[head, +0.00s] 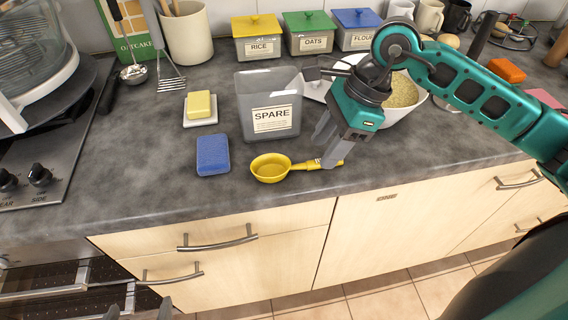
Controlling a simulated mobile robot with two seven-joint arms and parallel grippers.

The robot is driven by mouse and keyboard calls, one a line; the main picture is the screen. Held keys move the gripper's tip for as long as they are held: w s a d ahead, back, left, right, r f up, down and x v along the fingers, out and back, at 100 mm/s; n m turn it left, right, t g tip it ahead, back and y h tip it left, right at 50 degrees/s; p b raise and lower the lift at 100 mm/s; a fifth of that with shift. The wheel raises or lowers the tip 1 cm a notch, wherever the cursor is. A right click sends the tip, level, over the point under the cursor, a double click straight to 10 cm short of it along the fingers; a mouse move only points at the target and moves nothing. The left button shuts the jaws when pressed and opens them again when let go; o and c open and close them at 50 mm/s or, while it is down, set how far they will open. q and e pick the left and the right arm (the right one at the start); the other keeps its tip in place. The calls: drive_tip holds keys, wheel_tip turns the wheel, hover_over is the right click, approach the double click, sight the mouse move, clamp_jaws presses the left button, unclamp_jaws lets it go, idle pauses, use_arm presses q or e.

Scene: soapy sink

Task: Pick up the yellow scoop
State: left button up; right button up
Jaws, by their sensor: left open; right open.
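The yellow scoop (270,168) lies on the grey counter near its front edge, bowl to the left and handle pointing right. My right gripper (328,150) reaches down from the right, with its fingers at the scoop's handle. It is open; whether the fingers touch the handle I cannot tell, and they hide part of it. My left gripper (139,311) shows only as grey fingertips at the bottom edge of the view, apart and empty, low in front of the drawers and far from the scoop.
A clear SPARE bin (270,85) stands behind the scoop. A blue sponge (213,155) lies left of it. A white bowl (405,112) sits behind my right gripper. Yellow soap (199,104) rests on a dish. The counter (420,165) right of the scoop is clear.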

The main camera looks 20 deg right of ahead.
sight(316, 161)
drive_tip(key=shift+x, duration=1.5)
clamp_jaws()
